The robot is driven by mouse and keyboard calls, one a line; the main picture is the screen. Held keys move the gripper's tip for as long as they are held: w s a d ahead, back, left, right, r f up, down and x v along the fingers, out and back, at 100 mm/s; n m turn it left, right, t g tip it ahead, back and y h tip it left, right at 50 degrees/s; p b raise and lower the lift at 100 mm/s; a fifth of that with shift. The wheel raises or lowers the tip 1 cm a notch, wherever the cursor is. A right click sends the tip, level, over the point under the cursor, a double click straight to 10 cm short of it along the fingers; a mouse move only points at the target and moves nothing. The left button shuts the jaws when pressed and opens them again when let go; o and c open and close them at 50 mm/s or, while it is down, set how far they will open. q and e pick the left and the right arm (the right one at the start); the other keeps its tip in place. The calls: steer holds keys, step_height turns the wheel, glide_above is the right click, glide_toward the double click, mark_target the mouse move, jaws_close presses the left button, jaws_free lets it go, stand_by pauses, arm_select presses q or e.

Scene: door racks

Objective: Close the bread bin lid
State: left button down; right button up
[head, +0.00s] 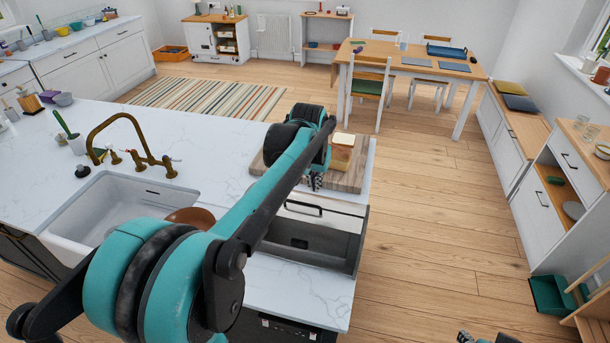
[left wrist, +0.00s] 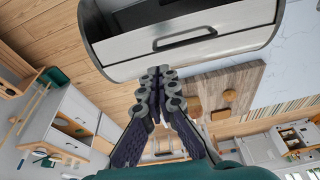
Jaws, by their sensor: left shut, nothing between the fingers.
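The bread bin (head: 340,244) stands on the white counter near its right end, partly behind my left arm. Its pale lid (head: 345,217) with a dark handle (head: 303,208) runs along the upper part, with a darker grey area below it. In the left wrist view the lid (left wrist: 235,18) and its handle (left wrist: 185,40) show at the top. My left gripper (head: 315,183) is shut and empty, pointing down just beyond the bin. Its fingertips (left wrist: 158,76) appear below the handle in the wrist view; I cannot tell whether they touch the bin. Only a bit of my right gripper (head: 466,338) shows.
A wooden board (head: 348,178) with a loaf of bread (head: 341,152) lies beyond the bin, close to the left gripper. The sink (head: 110,212) and brass tap (head: 125,140) are to the left.

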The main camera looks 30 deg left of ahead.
arm_select(q)
steer(key=r+g+p, duration=0.1)
steer(key=r+p, duration=0.1)
steer(key=p, duration=0.2)
glide_above(305, 208)
steer(key=w, duration=0.2)
steer(key=shift+n, duration=0.3)
steer(key=f, duration=0.3)
steer(key=w+f, duration=0.1)
steer(key=f, duration=0.5)
steer(key=shift+w+a+f, duration=0.35)
steer(key=shift+a, duration=0.05)
steer(key=s, duration=0.1)
steer(key=s+f, duration=0.2)
steer(key=shift+s+d, duration=0.35)
steer(key=shift+d, duration=0.05)
steer(key=shift+f, duration=0.15)
arm_select(e)
step_height(305, 208, up, 6)
steer(key=shift+f, duration=0.2)
arm_select(q)
steer(key=shift+w, duration=0.1)
